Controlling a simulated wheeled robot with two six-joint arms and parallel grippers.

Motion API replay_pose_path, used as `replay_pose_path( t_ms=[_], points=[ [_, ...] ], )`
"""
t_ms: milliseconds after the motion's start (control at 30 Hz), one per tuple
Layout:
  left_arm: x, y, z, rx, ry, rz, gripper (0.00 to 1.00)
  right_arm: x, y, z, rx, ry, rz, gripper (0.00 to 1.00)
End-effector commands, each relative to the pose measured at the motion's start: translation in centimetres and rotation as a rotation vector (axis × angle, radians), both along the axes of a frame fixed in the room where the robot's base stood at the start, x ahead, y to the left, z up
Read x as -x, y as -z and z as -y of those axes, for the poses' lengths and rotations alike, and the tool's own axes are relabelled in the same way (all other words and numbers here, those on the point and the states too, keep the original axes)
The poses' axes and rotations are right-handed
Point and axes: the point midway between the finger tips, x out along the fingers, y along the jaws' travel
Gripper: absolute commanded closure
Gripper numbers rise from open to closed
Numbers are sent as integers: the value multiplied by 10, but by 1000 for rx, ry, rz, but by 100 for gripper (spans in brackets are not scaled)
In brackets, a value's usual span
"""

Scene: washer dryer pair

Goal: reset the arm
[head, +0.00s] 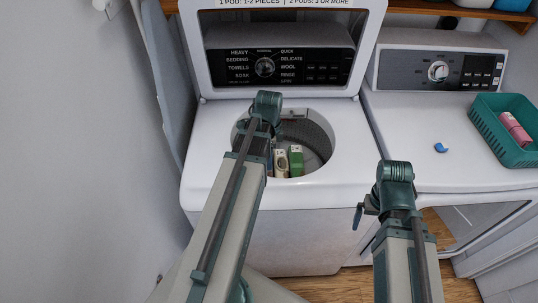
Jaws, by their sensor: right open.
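My left arm (228,220) reaches in from the lower left over the open top of the washer (222,182). Its wrist (267,106) is above the drum opening, and the arm mostly hides the left gripper, so its jaws cannot be made out. My right arm (398,240) comes up from the bottom right, with its wrist in front of the dryer (410,150). My right gripper (360,214) points down and left, open and with nothing seen in it, in front of the gap between the machines.
The washer lid (195,50) stands raised. A white and green item (281,162) and a green one (296,161) are in the drum. On the dryer are a blue pod-like thing (441,148) and a teal basket (490,135) holding a pink item (515,128). The dryer's front door (480,222) is open.

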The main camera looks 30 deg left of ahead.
Motion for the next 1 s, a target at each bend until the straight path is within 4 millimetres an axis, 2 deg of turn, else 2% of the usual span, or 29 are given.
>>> replay_pose_path(
  t_ms=[267,467,667,1000],
  points=[
    [0,2,0,0,0,0,29,0,2,0,0,0,0,0],
    [0,11,0,0,0,0,29,0,11,0,0,0,0,0],
    [0,30,0,0,0,0,29,0,30,0,0,0,0,0],
    [0,72,0,0,0,0,29,0,72,0,0,0,0,0]
  ],
)
